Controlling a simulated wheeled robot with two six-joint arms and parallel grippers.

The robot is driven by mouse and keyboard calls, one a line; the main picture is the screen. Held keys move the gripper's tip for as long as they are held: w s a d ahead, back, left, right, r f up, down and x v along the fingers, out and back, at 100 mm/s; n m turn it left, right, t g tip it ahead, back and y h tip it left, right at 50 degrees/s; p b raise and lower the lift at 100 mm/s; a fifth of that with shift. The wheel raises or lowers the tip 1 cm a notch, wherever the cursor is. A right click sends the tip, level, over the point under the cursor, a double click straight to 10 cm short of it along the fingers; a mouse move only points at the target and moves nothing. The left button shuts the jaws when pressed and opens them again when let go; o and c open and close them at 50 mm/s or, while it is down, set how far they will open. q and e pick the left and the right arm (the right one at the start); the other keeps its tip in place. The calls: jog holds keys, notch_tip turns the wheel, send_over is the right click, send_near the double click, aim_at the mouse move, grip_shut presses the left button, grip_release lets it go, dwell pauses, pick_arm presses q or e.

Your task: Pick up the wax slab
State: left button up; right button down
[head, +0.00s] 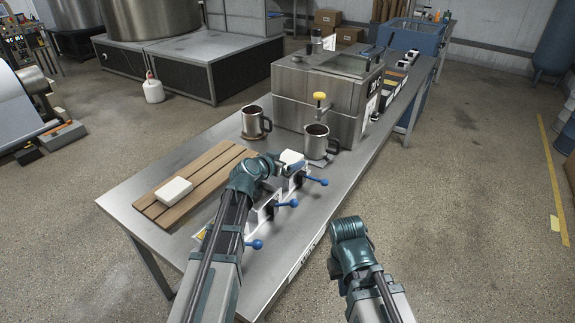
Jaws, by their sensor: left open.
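A white wax slab (174,191) lies flat on the slatted wooden board (215,163), near the board's front left part. My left gripper (284,168) is to the right of the slab, past the board's right edge, above white fixtures with blue-knobbed levers. It is open and apart from the slab; its fingers are small and hard to make out against the white parts there. My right gripper (349,228) is off the table's right side, over the floor. Its fingers are hidden, so its opening does not show.
The steel table (168,160) also carries two metal mugs (255,122) (317,142) and a steel machine (322,95) with a yellow-topped tap. The blue-knobbed levers (287,204) stick out near the right edge. The table's left front corner is bare.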

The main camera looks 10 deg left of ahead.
aim_at(288, 159)
pick_arm(q)
jog(key=c, duration=1.3)
notch_tip(288, 159, up, 10)
jog(key=p, duration=1)
